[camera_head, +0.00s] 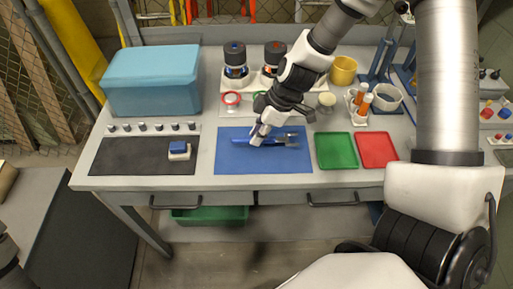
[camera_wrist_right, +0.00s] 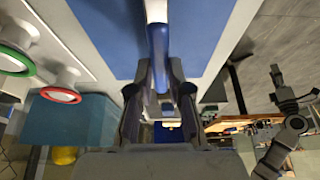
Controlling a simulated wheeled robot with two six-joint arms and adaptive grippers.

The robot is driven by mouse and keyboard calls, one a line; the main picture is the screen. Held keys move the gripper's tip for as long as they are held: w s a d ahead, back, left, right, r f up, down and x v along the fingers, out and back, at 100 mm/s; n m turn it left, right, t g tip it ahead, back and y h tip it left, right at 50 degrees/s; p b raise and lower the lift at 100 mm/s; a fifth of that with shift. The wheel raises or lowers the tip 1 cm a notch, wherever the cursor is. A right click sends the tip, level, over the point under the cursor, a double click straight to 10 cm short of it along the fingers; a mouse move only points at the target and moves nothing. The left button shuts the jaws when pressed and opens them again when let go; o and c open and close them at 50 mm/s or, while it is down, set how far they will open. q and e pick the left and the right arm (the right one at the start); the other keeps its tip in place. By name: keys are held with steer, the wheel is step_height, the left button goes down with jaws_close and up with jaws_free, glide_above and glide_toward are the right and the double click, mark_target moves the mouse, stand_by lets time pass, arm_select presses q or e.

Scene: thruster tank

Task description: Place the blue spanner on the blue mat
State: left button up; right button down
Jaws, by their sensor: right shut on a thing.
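The blue spanner (camera_head: 286,141) has a blue handle and a grey open jaw pointing right. It is over the blue mat (camera_head: 235,163), near its middle; I cannot tell whether it touches. My right gripper (camera_head: 257,138) reaches down from the upper right and is shut on the handle. In the right wrist view, the spanner's handle (camera_wrist_right: 158,50) runs between the fingers of the right gripper (camera_wrist_right: 160,95), with the mat (camera_wrist_right: 105,30) behind. The rest of the spanner is partly hidden there. My left arm shows small at the right wrist view's edge; its jaw state is unclear.
A green tray (camera_head: 336,151) and a red tray (camera_head: 377,150) lie right of the mat. A black mat (camera_head: 125,156) with a blue-and-white block (camera_head: 180,151) lies left. A blue box (camera_head: 152,80) stands back left. Jars and cups stand behind. The table's front edge is close.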

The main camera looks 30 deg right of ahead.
steer(key=shift+w+a+f, duration=0.1)
steer(key=shift+w+f, duration=0.3)
steer(key=shift+f, duration=0.1)
step_height(320, 180, down, 2)
steer(key=shift+f+b, duration=0.25)
steer(key=shift+b, duration=0.65)
steer(key=shift+f, duration=0.1)
steer(key=c, duration=1.1)
jaws_free()
